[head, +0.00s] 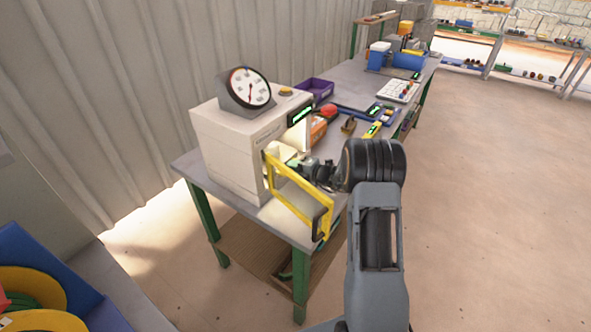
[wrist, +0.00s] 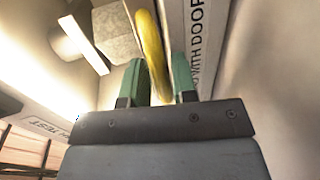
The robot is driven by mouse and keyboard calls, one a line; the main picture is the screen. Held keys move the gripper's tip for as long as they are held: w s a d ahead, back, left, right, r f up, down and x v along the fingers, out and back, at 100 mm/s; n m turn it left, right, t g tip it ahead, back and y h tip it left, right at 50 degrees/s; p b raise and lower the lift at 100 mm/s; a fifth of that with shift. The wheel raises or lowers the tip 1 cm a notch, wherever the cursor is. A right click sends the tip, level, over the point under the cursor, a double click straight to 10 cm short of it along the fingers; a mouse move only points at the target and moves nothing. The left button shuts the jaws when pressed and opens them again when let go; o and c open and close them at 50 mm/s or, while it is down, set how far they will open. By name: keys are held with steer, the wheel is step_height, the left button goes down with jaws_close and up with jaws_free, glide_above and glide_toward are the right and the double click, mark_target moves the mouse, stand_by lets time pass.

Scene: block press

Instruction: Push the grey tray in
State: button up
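The press (head: 235,150) is a white box on the bench, with its yellow-framed door (head: 297,190) standing open. My gripper (head: 299,160) is at the opening, behind the door frame. In the wrist view, its green fingers (wrist: 158,85) stand either side of a curved yellow bar (wrist: 152,50). A narrow gap seems to show on the right of the bar, so I cannot tell whether they grip it. A speckled grey block (wrist: 115,32) lies beyond, beside a pale flat edge (wrist: 84,45) that may be the tray's. The tray is not clear in the head view.
A dial gauge (head: 248,88) stands on the press. A blue bin with yellow reels (head: 50,270) is at lower left. Open floor lies to the right.

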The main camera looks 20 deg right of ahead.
steer(key=shift+o, duration=1.1)
steer(key=shift+s+d, duration=0.1)
steer(key=v, duration=1.3)
steer(key=shift+s+d+b, duration=0.15)
steer(key=shift+s+b, duration=0.1)
steer(key=shift+b, duration=0.2)
steer(key=shift+r, duration=0.1)
